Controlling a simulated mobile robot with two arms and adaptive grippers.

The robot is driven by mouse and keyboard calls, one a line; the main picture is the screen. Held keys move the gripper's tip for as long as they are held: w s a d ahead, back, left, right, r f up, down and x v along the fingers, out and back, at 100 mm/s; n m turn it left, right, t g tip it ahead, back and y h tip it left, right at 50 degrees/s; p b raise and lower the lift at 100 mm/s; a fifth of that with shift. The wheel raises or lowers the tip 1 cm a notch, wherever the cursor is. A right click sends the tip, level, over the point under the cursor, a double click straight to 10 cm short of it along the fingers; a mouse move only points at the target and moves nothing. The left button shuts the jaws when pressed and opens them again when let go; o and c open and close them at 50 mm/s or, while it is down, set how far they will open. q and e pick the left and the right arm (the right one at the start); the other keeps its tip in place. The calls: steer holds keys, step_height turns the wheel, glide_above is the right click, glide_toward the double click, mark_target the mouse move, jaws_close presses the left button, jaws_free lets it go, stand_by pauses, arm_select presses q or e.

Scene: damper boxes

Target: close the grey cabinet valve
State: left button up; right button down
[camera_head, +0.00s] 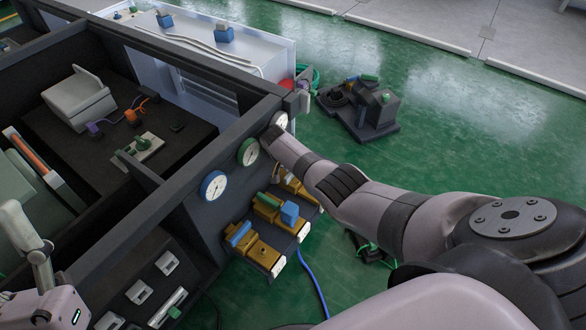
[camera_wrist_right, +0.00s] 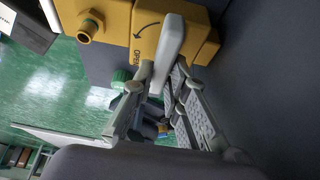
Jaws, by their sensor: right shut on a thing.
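In the right wrist view a light grey lever (camera_wrist_right: 170,45) sits on a yellow valve body (camera_wrist_right: 205,48) marked with a curved arrow and the word OPEN (camera_wrist_right: 137,57). My right gripper (camera_wrist_right: 160,85) is shut on the lever's near end, a finger on each side. In the head view my right arm reaches to the cabinet (camera_head: 215,215) and hides that gripper. Yellow valves with a blue handle (camera_head: 238,233) and a green handle (camera_head: 268,201) show below the gauges. Another yellow valve (camera_head: 297,188) is partly behind my arm.
Blue (camera_head: 213,185), green (camera_head: 248,152) and white (camera_head: 280,120) gauges line the cabinet face. A blue hose (camera_head: 313,280) hangs below the valves. A dark box-like unit (camera_head: 367,112) stands on the green floor beyond my right arm. Open floor (camera_head: 450,130) lies to the right.

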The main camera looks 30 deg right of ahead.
steer(key=shift+d, duration=0.1)
steer(key=c, duration=1.6)
jaws_free()
